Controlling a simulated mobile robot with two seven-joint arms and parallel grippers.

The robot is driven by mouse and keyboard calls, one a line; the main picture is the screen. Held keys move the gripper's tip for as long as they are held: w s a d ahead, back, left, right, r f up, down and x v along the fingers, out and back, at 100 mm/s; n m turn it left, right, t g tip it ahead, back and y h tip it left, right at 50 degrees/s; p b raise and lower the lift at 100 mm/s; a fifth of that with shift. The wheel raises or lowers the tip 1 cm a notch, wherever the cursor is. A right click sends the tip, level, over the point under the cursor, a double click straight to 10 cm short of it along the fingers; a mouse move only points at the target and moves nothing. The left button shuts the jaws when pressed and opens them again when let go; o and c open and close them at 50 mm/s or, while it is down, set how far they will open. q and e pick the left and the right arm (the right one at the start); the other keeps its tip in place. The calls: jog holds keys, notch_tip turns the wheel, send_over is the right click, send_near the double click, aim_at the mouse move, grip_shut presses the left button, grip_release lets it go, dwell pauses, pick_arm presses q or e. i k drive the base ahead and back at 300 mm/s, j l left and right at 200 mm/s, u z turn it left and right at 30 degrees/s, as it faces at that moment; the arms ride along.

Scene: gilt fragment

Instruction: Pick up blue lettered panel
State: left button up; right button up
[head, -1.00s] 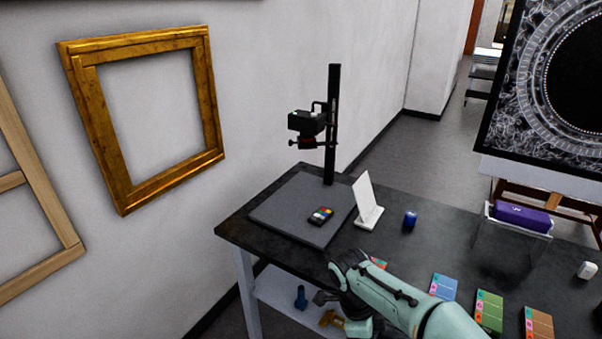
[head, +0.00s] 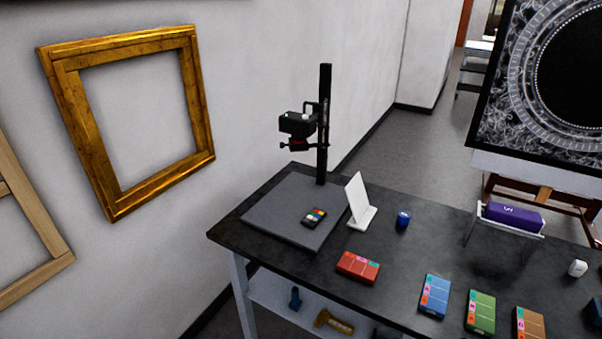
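The blue lettered panel (head: 434,296) lies flat on the dark table (head: 390,243), toward its front edge. It has a strip of small coloured lettered squares along its left side. Nothing covers the blue panel. Neither of my grippers shows in the head view.
A lower shelf (head: 275,296) holds tools. Bare tabletop lies behind the panels.

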aim_at(434, 300)
jog(key=z, duration=1.25)
